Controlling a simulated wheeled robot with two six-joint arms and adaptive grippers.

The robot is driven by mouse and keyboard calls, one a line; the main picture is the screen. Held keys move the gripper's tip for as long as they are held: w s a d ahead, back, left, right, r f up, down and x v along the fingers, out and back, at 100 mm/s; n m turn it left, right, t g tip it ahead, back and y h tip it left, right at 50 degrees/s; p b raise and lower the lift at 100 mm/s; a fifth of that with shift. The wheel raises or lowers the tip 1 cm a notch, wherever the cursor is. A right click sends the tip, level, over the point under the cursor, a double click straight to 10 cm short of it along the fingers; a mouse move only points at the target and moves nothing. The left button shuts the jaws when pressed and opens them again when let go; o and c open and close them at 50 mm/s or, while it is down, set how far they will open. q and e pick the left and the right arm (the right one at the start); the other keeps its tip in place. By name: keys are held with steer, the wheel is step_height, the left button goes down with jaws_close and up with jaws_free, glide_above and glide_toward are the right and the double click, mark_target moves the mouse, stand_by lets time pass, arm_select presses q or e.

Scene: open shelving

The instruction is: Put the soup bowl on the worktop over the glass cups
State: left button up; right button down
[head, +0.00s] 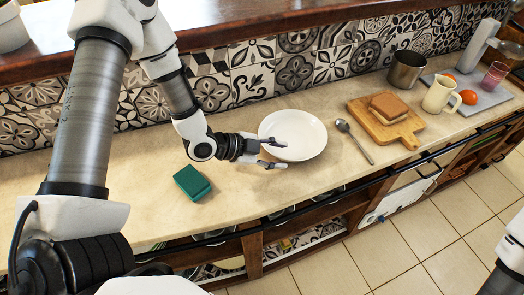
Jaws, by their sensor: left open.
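A round white dish (310,134), shallow like a plate or wide bowl, rests on the beige worktop (235,193); I cannot tell if it is the soup bowl. My left gripper (276,154) is open at the dish's left front edge, with its fingers pointing right. One finger overlaps the dish in the picture; contact cannot be told. Nothing shows between the fingers. The shelves below the worktop are mostly hidden by its edge, and I cannot make out the glass cups. Only part of my right arm shows at the lower right; its gripper is out of view.
A green sponge (192,182) lies left of the dish. To the right are a spoon (354,141), bread on a wooden board (382,128), a metal pot (406,69), a cream jug (439,94) and tomatoes. A dark rail runs along the front edge.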

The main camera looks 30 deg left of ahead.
arm_select(q)
steer(key=v, duration=0.5)
steer(key=shift+r+p, duration=0.1)
steer(key=shift+p, duration=0.3)
steer(key=shift+s+a+r, duration=0.25)
steer(key=shift+s+a, duration=0.2)
steer(key=shift+s, duration=0.1)
